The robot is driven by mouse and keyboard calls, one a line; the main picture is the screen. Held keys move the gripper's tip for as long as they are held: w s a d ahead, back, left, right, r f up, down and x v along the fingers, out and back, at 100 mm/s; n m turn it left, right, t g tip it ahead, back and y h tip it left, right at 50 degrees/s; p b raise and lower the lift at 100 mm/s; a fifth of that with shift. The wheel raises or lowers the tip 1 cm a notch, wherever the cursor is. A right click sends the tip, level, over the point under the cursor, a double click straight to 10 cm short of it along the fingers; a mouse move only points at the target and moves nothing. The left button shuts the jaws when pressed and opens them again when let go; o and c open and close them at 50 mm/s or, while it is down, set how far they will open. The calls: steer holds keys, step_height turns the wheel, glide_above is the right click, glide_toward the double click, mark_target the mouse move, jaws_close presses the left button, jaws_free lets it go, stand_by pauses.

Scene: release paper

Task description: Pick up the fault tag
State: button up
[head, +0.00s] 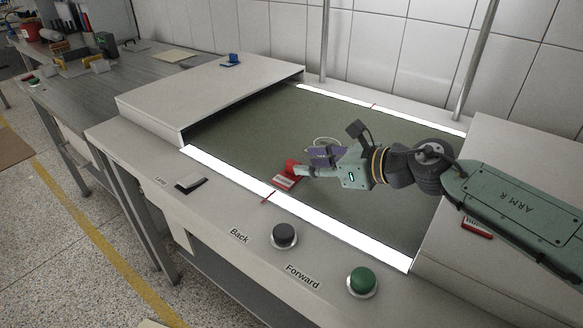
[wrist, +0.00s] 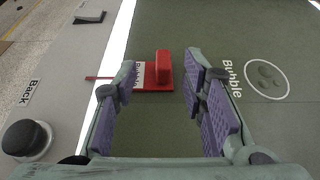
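A red tag with a raised red grip and a white printed label (head: 286,179) lies on the green-grey belt near its front light strip. It also shows in the wrist view (wrist: 164,70), lying between and just beyond my fingertips; its print is hard to read. My gripper (head: 308,162) is open and empty, close to the tag. In the wrist view its purple-padded fingers (wrist: 160,78) stand wide apart, with the left fingertip overlapping the label's left end. A second red tagged piece (head: 477,229) lies at the right on the machine's housing; I cannot tell which is named fault.
A white ring marked Bubble (wrist: 267,80) is on the belt right of the tag. The Back button (head: 284,235), Forward button (head: 362,281) and Lamp switch (head: 191,184) line the front ledge. Raised housings (head: 210,90) flank the belt; its middle is otherwise clear.

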mark_target(294, 162)
steer(key=p+x, duration=0.2)
steer(key=x, duration=0.3)
steer(key=shift+w+p, duration=0.15)
steer(key=shift+p, duration=0.15)
steer(key=shift+w+f, duration=0.15)
steer(key=shift+c, duration=0.3)
jaws_close()
